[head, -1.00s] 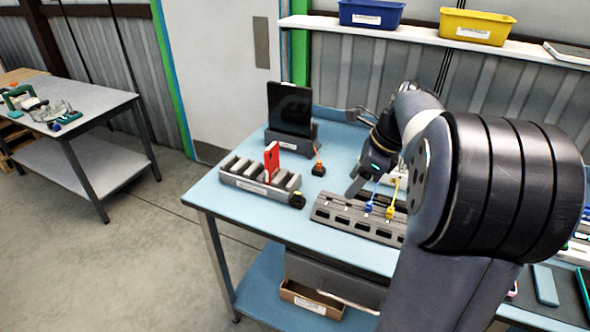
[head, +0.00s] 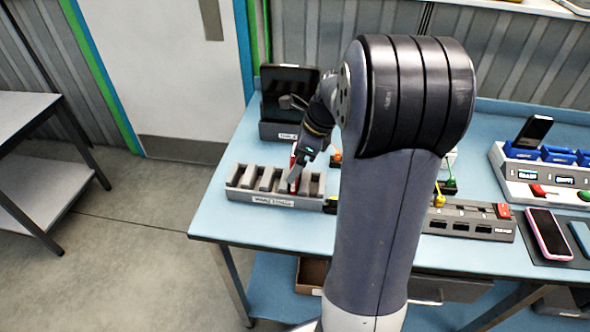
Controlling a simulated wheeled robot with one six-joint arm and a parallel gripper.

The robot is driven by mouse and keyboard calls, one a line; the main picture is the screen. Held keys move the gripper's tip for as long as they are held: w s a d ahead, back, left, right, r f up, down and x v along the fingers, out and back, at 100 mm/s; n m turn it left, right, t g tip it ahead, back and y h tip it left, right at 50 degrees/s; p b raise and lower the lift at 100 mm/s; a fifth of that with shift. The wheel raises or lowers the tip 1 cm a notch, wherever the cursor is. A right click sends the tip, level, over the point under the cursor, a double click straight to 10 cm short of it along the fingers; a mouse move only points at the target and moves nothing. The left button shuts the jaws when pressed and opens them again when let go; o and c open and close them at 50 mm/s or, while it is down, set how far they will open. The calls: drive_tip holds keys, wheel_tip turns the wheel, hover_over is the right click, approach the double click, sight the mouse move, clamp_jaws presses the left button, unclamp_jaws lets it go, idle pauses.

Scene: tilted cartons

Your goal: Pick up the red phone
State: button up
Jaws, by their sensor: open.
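The red phone (head: 293,158) stands upright in a slot of the grey slotted rack (head: 240,195) on the light-blue table. Only thin strips of its red show, as my gripper covers most of it. My gripper (head: 297,174) is open and points down at the phone, with its fingers overlapping it in the picture. I cannot tell whether the fingers are on both sides of the phone or touch it.
A dark tablet on a stand (head: 283,95) is behind the rack. Right of my arm are a grey socket strip (head: 470,225), a pink-edged phone (head: 548,235) and a control box with a black phone (head: 533,131). The table's left edge lies close to the rack.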

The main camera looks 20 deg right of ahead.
drive_tip(key=shift+w+a+f, duration=0.15)
drive_tip(key=shift+a+f, duration=0.05)
drive_tip(key=shift+f, duration=0.4)
drive_tip(key=shift+c, duration=0.4)
drive_tip(key=c, duration=0.9)
